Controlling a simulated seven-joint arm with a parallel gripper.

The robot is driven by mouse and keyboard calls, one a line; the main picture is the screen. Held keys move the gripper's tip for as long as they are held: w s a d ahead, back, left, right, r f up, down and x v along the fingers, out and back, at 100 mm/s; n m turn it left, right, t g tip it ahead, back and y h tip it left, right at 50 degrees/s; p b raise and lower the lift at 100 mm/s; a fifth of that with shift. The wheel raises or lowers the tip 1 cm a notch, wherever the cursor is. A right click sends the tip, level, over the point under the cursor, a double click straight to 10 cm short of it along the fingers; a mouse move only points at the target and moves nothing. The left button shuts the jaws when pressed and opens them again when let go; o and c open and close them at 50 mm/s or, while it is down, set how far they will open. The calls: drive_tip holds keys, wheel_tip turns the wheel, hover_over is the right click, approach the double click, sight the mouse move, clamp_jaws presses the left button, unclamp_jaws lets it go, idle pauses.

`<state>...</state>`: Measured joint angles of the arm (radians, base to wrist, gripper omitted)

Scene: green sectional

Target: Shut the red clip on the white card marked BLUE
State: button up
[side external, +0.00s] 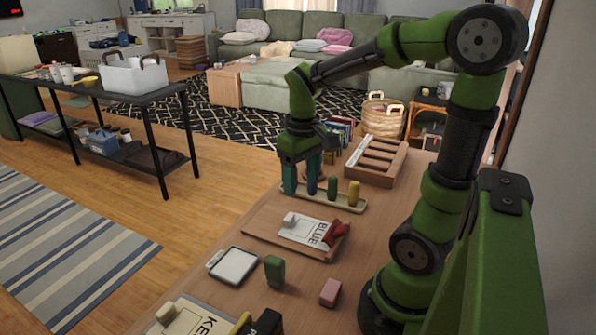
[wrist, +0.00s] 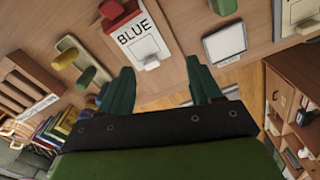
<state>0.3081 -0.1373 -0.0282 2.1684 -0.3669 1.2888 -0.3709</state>
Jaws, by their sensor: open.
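The white card (side external: 300,229), marked BLUE, lies on a wooden board (side external: 262,235) in the side view. The red clip (side external: 336,233) sits at the card's lettered end. In the wrist view the red clip (wrist: 120,13) overlaps the top edge of the card (wrist: 137,38); whether its jaws are shut on the card I cannot tell. A small white block (side external: 290,219) is at the card's other end. My gripper (side external: 300,188) is open and points down beyond the board, over the peg tray area. In the wrist view my gripper's (wrist: 160,65) fingers are wide apart, with no object held.
A peg tray (side external: 345,204) with a green peg (side external: 332,187) and a yellow peg (side external: 354,193) stands close to my gripper. A slotted wooden rack (side external: 375,160) is behind. A framed white pad (side external: 233,266), green block (side external: 274,271) and pink block (side external: 330,292) lie nearer.

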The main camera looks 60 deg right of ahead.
sight(344, 227)
drive_tip(key=s+d+n+g, duration=0.2)
drive_tip(key=d+n+g, duration=0.1)
drive_tip(key=d+g, duration=0.25)
drive_tip(key=shift+n+t, duration=0.3)
drive_tip(key=shift+t, duration=0.15)
drive_tip(key=x, duration=1.6)
drive_tip(key=shift+s+d+f, duration=0.1)
drive_tip(key=shift+s+f, duration=0.15)
drive_tip(key=shift+s, duration=0.05)
drive_tip(key=c, duration=1)
